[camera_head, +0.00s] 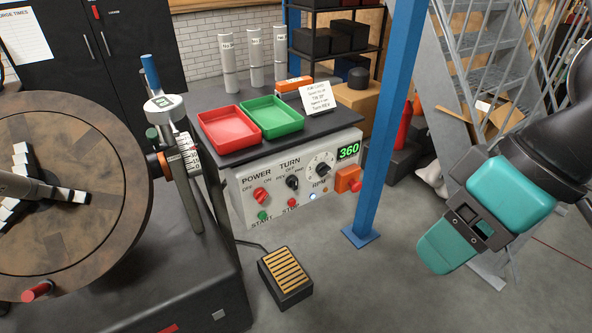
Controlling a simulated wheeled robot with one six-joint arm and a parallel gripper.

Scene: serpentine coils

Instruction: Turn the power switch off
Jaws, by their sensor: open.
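The power switch (261,194) is a small red knob on the light grey control panel (240,212), under the word POWER, with OFF at its left and ON at its right. It seems to lean toward the ON side, but it is small in view. The panel's green display (348,151) is lit and reads 360. My gripper (478,226), at the end of my teal and black arm at the right, is open and empty. It is well to the right of the panel, apart from the switch, with the blue post between them in the picture.
The blue post (386,130) stands just right of the panel. A turn switch (292,183), an RPM dial (321,166) and an orange box with a red button (349,180) share the panel.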

